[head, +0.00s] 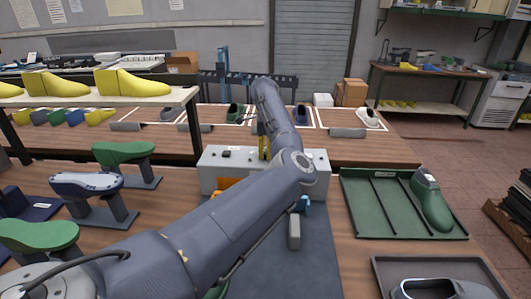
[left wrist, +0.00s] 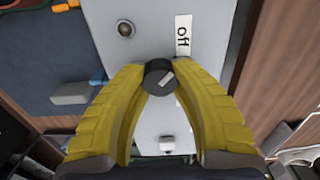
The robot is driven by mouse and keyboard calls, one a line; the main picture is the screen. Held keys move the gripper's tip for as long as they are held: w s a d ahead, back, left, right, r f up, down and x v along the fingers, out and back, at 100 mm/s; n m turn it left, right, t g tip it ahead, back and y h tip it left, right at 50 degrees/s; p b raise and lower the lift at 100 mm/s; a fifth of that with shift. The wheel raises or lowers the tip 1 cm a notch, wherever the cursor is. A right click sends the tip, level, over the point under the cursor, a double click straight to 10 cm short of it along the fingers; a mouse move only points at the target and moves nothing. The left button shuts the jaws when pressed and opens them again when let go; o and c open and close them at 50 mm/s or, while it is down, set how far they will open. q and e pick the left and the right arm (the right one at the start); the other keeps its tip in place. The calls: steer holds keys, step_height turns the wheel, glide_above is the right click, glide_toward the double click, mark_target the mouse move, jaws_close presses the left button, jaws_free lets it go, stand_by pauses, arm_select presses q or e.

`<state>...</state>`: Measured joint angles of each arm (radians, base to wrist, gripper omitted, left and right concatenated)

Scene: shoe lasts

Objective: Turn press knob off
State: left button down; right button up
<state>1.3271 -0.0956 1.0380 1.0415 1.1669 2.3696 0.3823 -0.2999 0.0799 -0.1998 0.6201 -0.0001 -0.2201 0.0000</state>
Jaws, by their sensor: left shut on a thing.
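The press control box (head: 213,171) is a pale box standing on the bench, partly hidden behind my left arm. Its knob (left wrist: 158,76) is black and round with a pale pointer line, and shows in the left wrist view. An "off" label (left wrist: 183,36) is on the panel, up and right of the knob. The pointer slants towards the upper right, not squarely at the label. My left gripper (left wrist: 157,72) has its yellow fingertips closed on the knob's two sides; a bit of it shows in the head view (head: 263,147). My right gripper is out of view.
A round metal button (left wrist: 125,28) and a small white switch (left wrist: 167,145) are on the same panel. A green tray (head: 357,220) with a green last (head: 431,201) stands to the right. Green and grey lasts on stands (head: 124,154) are at left.

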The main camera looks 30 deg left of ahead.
arm_select(q)
steer(key=c, duration=0.9)
jaws_free()
step_height(320, 180, up, 12)
steer(key=shift+r, duration=0.1)
